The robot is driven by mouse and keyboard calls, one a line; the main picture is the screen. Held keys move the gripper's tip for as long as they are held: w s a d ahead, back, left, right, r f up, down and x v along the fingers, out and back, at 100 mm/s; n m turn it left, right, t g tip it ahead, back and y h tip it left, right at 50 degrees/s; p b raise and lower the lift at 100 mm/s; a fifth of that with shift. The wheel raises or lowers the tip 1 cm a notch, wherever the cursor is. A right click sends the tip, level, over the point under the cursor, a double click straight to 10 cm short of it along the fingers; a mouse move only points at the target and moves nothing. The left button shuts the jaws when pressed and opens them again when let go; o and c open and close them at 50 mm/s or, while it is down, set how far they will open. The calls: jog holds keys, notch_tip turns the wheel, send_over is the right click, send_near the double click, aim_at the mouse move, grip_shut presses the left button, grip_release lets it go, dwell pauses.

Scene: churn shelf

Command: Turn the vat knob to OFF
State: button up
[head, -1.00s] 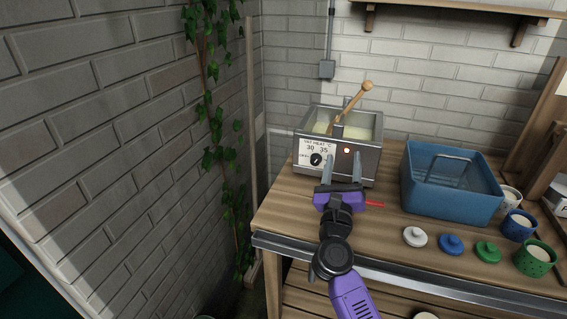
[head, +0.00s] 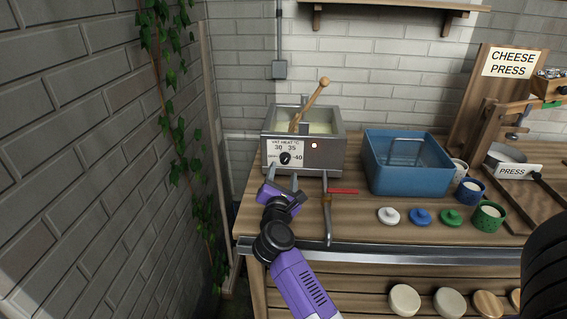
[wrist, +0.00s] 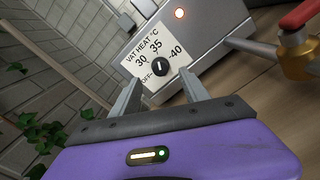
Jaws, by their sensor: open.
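The vat (head: 329,154) is a grey metal box with pale liquid and a wooden paddle in it, on the bench. Its front has a white dial plate marked VAT HEAT °C with OFF, 30, 35 and 40. The black vat knob (head: 285,158) sits low on the plate and also shows in the wrist view (wrist: 160,67). A short white mark shows on the knob; its exact setting is hard to tell. My purple gripper (head: 283,183) is open and empty in front of the plate. In the wrist view its fingers (wrist: 158,88) stand either side below the knob, apart from it.
A red light (head: 314,145) glows right of the plate. A tap with a red handle (head: 342,190) sticks out just right of my gripper. A blue tub (head: 408,181), small lids and pots stand further right. A brick wall is at left.

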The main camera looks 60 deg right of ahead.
aim_at(285, 161)
jog(key=x, duration=0.6)
jog(key=shift+d, duration=0.25)
grip_shut()
